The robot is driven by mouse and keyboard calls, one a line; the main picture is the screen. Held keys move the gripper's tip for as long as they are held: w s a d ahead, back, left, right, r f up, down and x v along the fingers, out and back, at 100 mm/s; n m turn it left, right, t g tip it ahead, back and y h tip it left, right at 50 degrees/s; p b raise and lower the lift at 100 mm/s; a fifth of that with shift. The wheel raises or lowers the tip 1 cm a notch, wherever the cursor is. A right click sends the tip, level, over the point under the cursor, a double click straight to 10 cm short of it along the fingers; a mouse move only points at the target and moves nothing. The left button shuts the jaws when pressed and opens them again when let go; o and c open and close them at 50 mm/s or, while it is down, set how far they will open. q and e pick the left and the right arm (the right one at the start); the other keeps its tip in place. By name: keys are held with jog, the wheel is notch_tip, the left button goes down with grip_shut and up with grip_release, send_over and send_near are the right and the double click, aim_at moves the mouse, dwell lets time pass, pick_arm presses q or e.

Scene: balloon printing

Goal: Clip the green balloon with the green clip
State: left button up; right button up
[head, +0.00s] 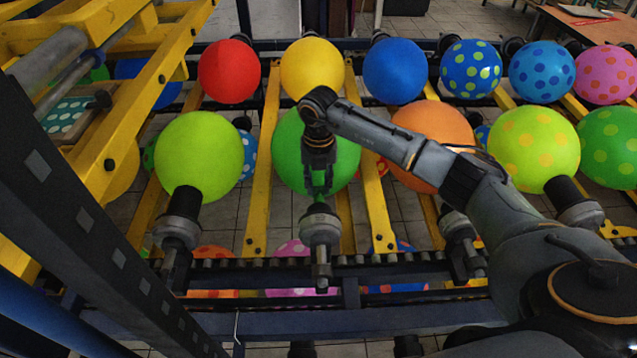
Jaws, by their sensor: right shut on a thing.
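The green balloon (344,158) sits mouth-down on a dark round holder with a pale collar (320,224), in the near row. My right arm comes in from the right, and my right gripper (319,192) points down in front of the balloon, just above the collar. It covers the middle of the balloon and its neck. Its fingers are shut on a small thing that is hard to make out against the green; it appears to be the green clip. Whether it touches the neck cannot be told. My left gripper is not in view.
A lime balloon (198,155) stands to the left and an orange one (432,125) to the right, partly behind my arm. Red, yellow and blue balloons line the back. Yellow frame bars (262,165) run between holders.

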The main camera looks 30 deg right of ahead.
jog(key=shift+f+b, duration=0.3)
jog(key=shift+f, duration=0.1)
dwell(0.4)
jog(key=o, duration=1)
jog(key=shift+r, duration=0.1)
notch_tip(320, 180, up, 9)
jog(key=p, duration=0.6)
